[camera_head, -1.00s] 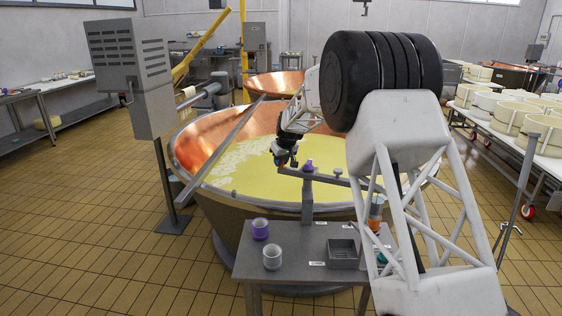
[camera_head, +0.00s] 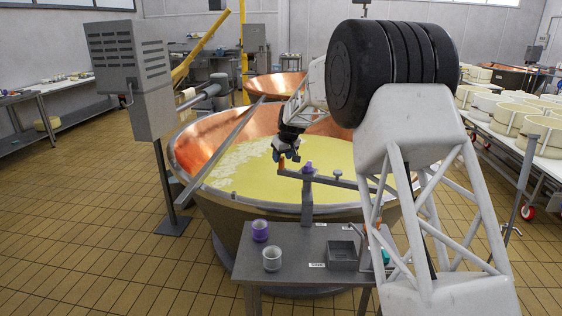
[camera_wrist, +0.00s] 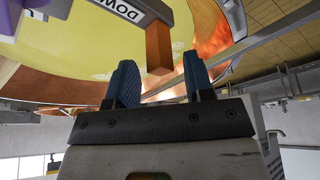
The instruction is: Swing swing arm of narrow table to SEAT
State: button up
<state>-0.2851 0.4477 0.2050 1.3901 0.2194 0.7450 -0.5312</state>
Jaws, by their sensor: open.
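The narrow table (camera_head: 290,262) stands in front of the large copper vat. A grey post on it carries the swing arm (camera_head: 320,180), a flat grey bar reaching left and right of the post. A copper-brown block (camera_head: 282,162) is at the bar's left end. In the wrist view, this block (camera_wrist: 158,48) shows just beyond and between my fingertips, beside a plate with partly visible lettering, "DOW". My gripper (camera_head: 287,153) is at the bar's left end, its two blue fingers (camera_wrist: 159,65) open. I cannot tell whether they touch the block. No SEAT marking is readable.
A purple cup (camera_head: 260,230), a pale cup (camera_head: 272,258) and a grey square tray (camera_head: 342,255) are on the table. The vat (camera_head: 185,150) of yellow liquid lies behind. A grey control box (camera_head: 130,75) stands left. My arm hides the table's right side.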

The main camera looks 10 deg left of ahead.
jog(key=shift+v, duration=2.15)
jog(key=shift+s+d+r, duration=0.1)
jog(key=s+d+r+m, duration=0.1)
jog(key=s+d+r, duration=0.4)
jog(key=s, duration=0.5)
jog(key=s+d+r+m+h, duration=0.1)
jog(key=s+d+r+m, duration=0.15)
jog(key=s+d, duration=0.65)
jog(key=s+d+r, duration=0.4)
jog(key=s+d, duration=0.1)
jog(key=s, duration=0.6)
jog(key=s+d+f+m, duration=0.1)
jog(key=s+d, duration=0.3)
jog(key=s, duration=0.8)
jog(key=s+d+f+m+h, duration=0.1)
jog(key=s+d+f+m, duration=0.1)
jog(key=s, duration=1)
jog(key=s+d+f+m+g+h, duration=0.1)
jog(key=s+d+f, duration=0.4)
jog(key=s, duration=0.8)
jog(key=shift+d, duration=0.35)
